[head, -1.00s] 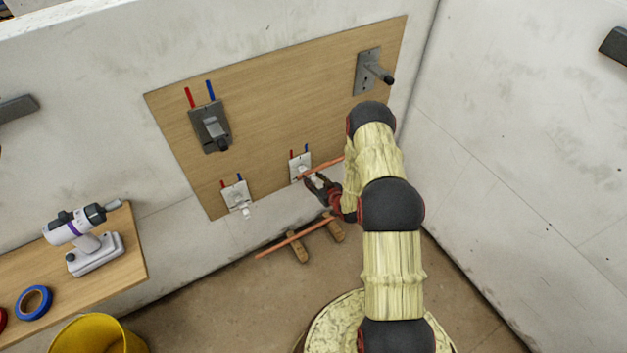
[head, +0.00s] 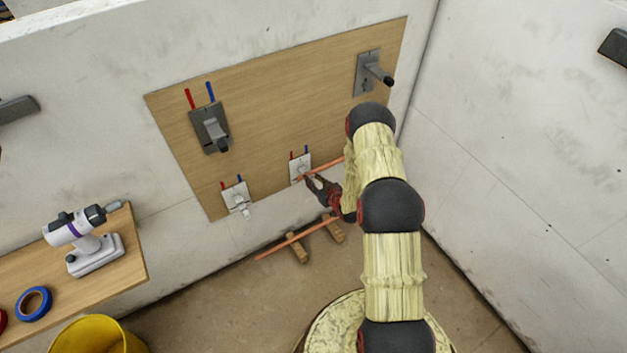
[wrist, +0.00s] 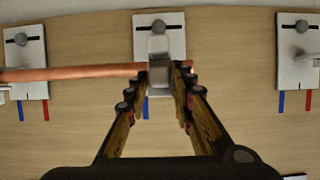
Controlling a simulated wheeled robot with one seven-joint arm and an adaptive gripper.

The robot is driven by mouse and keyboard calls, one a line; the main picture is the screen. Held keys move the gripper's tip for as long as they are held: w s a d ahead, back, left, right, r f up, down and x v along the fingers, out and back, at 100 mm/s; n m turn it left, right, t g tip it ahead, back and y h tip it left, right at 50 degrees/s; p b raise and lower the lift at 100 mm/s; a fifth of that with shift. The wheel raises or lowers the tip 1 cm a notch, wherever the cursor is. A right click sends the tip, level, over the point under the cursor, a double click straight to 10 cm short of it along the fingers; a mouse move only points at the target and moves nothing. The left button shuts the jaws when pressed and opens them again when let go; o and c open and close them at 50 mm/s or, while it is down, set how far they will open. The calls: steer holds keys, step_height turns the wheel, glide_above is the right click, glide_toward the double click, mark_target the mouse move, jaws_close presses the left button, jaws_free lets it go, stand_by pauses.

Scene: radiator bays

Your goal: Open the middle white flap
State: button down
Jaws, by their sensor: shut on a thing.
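The middle white plate (head: 300,163) is low on the wooden board, with red and blue pipes above it. In the wrist view the plate (wrist: 173,22) shows a round grey knob and a pale flap (wrist: 159,46) with a grey block at its near end. My gripper (wrist: 168,82) has its fingertips at either side of that block, shut on the flap. In the head view my gripper (head: 309,181) is just in front of the plate. The flap is hard to make out there, so I cannot tell its exact angle.
A copper pipe (wrist: 70,74) crosses close by my fingertips. White plates stand left (wrist: 26,60) and right (wrist: 297,45) in the wrist view. Another copper pipe (head: 285,242) lies on wooden blocks. A grey unit (head: 210,128) and grey lever (head: 375,72) are higher on the board.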

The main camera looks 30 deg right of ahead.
steer(key=shift+w+r+g+p, duration=0.2)
steer(key=shift+r+g+p, duration=0.25)
steer(key=shift+g+p, duration=0.1)
steer(key=shift+w+g+p, duration=0.1)
steer(key=shift+g+p, duration=0.3)
steer(key=shift+g, duration=0.05)
steer(key=shift+f, duration=0.1)
steer(key=c, duration=1.7)
jaws_free()
steer(key=shift+c, duration=0.2)
steer(key=v, duration=1.2)
